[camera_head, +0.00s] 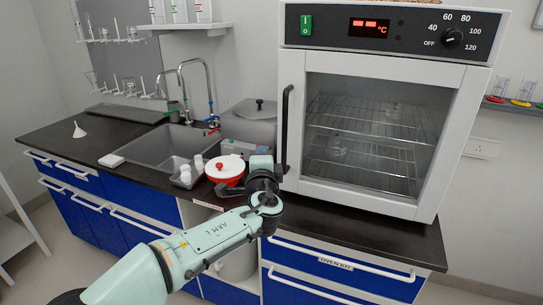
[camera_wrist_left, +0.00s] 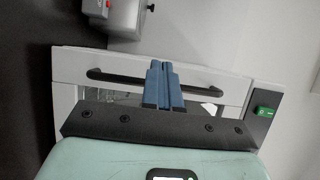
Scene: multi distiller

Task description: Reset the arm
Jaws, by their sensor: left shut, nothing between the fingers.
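My left arm comes in from the lower left in the head view, and its gripper (camera_head: 281,169) is by the lower end of the oven's black door handle (camera_head: 286,120). I cannot tell from the head view whether they touch. In the left wrist view the two blue fingers of the left gripper (camera_wrist_left: 165,66) are closed together with nothing between them. The oven's handle (camera_wrist_left: 205,83) lies across behind them. The white oven (camera_head: 290,70) has its glass door shut, with wire racks and glassware inside. My right gripper is in neither view.
A red pot with a white lid (camera_head: 226,165) stands just left of the gripper. A sink (camera_head: 160,148) with taps is further left. The dark counter (camera_head: 370,232) has a bare strip before the oven. Blue drawers (camera_head: 330,270) are below.

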